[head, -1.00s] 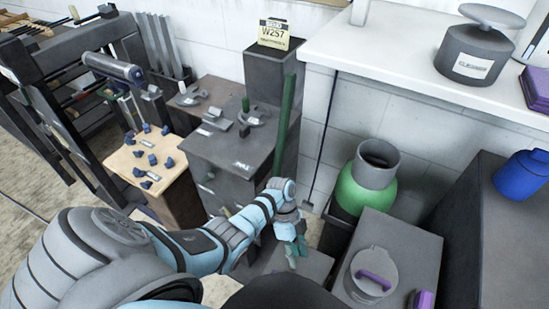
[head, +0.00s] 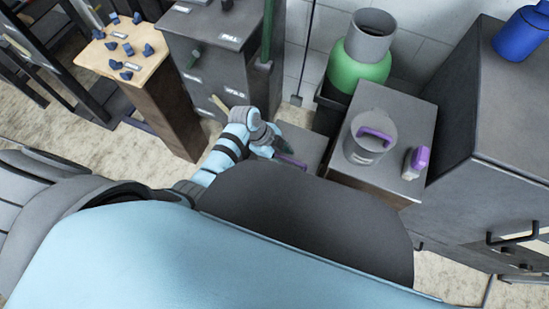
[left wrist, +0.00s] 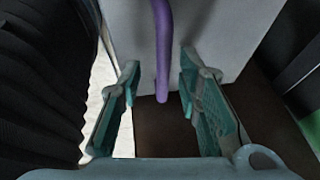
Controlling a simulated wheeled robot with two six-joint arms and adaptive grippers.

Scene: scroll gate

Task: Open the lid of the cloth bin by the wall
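A low grey box (head: 306,142), which I take to be the cloth bin, stands on the floor between the cabinet and a grey stand. A thin purple handle (head: 291,161) shows at its near side. In the left wrist view the purple handle (left wrist: 163,45) runs down from a pale grey flat surface (left wrist: 222,28), with its end between my fingers. My left gripper (head: 282,148) is open, with one teal finger on each side of the handle; it also shows in the left wrist view (left wrist: 159,72). I cannot tell whether either finger touches it. My right gripper is out of view.
Right of the box, a grey stand (head: 420,115) holds a round pot (head: 367,150) with a purple handle and a small purple-and-white item (head: 415,162). A green vessel (head: 358,68) stands behind in a dark bin. The grey cabinet (head: 205,60) is close on the left.

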